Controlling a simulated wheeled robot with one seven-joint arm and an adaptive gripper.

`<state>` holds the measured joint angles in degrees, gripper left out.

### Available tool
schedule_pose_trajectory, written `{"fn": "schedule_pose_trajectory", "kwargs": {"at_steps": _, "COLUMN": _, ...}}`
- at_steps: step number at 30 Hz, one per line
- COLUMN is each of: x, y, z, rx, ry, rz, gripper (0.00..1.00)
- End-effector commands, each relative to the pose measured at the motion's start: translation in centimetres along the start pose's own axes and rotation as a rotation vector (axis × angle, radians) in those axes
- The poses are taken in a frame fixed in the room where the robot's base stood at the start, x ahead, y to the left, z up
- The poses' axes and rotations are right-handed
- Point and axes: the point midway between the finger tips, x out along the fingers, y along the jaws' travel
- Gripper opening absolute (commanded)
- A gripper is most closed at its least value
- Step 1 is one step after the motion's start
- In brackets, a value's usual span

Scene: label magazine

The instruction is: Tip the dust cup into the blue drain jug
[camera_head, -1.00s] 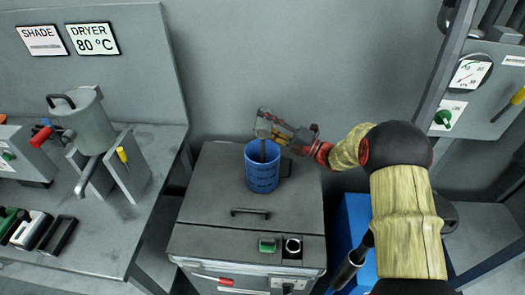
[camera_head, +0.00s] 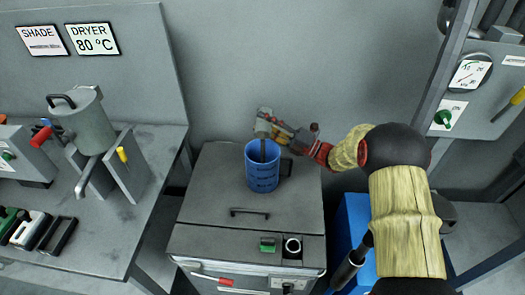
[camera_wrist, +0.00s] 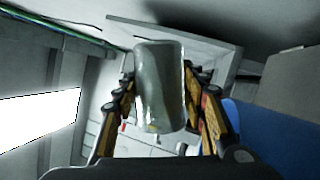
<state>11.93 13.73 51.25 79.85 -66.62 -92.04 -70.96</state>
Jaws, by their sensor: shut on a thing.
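The blue drain jug (camera_head: 262,180) stands upright on the grey cabinet top, its dark handle to the right. My gripper (camera_head: 270,126) is just above the jug's rim, reaching in from the right. It is shut on the grey dust cup (camera_head: 262,127), which is tipped over the jug's mouth. In the wrist view the dust cup (camera_wrist: 160,88) sits between the two fingers. A narrow dark streak runs from below the cup into the jug. The inside of the cup is hidden.
The grey cabinet (camera_head: 215,210) has a top handle, a green button and a red-handled front. At left a bench (camera_head: 110,235) carries a grey hopper (camera_head: 88,125). A blue box (camera_head: 355,225) stands right of the cabinet. The cabinet top around the jug is clear.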

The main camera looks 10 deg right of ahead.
Motion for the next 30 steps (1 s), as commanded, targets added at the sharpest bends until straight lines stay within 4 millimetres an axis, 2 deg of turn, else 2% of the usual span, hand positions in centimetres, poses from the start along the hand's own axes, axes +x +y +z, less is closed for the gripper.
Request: {"fn": "schedule_pose_trajectory", "kwargs": {"at_steps": 30, "x": -0.05, "y": 0.5, "z": -0.33, "rx": -0.102, "ry": 0.017, "rz": 0.042, "gripper": 0.15}}
